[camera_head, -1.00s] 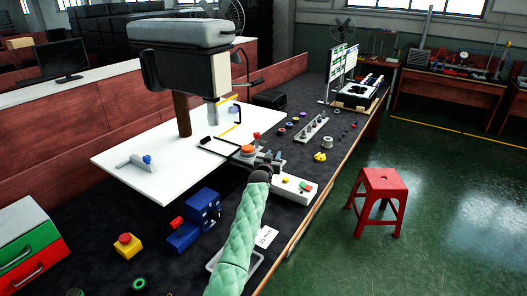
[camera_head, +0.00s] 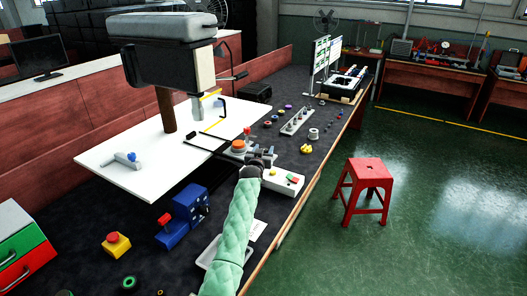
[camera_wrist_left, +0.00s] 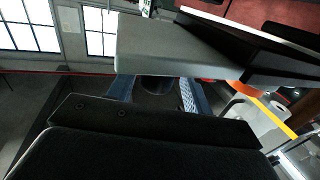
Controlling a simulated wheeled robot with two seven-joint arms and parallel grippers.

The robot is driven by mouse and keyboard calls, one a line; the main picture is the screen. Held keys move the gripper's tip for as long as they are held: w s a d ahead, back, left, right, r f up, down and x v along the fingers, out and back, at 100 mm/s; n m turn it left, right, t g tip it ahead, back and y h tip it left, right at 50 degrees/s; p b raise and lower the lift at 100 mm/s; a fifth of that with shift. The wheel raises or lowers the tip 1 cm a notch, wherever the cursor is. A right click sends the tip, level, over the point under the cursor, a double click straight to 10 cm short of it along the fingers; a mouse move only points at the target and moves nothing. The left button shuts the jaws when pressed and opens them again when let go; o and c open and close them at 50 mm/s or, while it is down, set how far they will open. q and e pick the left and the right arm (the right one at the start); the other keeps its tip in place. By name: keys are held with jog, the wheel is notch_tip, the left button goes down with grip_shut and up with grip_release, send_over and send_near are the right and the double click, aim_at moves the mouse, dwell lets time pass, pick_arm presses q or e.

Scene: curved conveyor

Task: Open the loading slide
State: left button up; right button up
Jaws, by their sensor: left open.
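No part in view can be told for certain as the loading slide. A press-like machine (camera_head: 165,60) with a grey top stands over a white board (camera_head: 120,165) on the dark bench. My left gripper (camera_head: 262,158), on the green-sleeved arm, is beside the white control box (camera_head: 284,181) and the base with the orange knob (camera_head: 239,146). In the left wrist view its blue fingers (camera_wrist_left: 158,92) are apart, with a dark round thing between or behind them. Whether they touch anything is hidden. My right gripper is not in view.
A blue vise-like block (camera_head: 184,215), a yellow box with a red button (camera_head: 116,244) and a drawer cabinet (camera_head: 18,248) are on the near bench. Small parts lie farther along it. A red stool (camera_head: 364,185) stands on the open green floor to the right.

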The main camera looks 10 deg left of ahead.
pick_arm(q)
jog(key=shift+s, duration=0.15)
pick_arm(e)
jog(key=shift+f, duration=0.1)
pick_arm(q)
jog(key=shift+s+f, duration=0.15)
jog(key=shift+s, duration=0.1)
jog(key=s+b, duration=0.3)
jog(key=s, duration=0.4)
jog(key=shift+a, duration=0.35)
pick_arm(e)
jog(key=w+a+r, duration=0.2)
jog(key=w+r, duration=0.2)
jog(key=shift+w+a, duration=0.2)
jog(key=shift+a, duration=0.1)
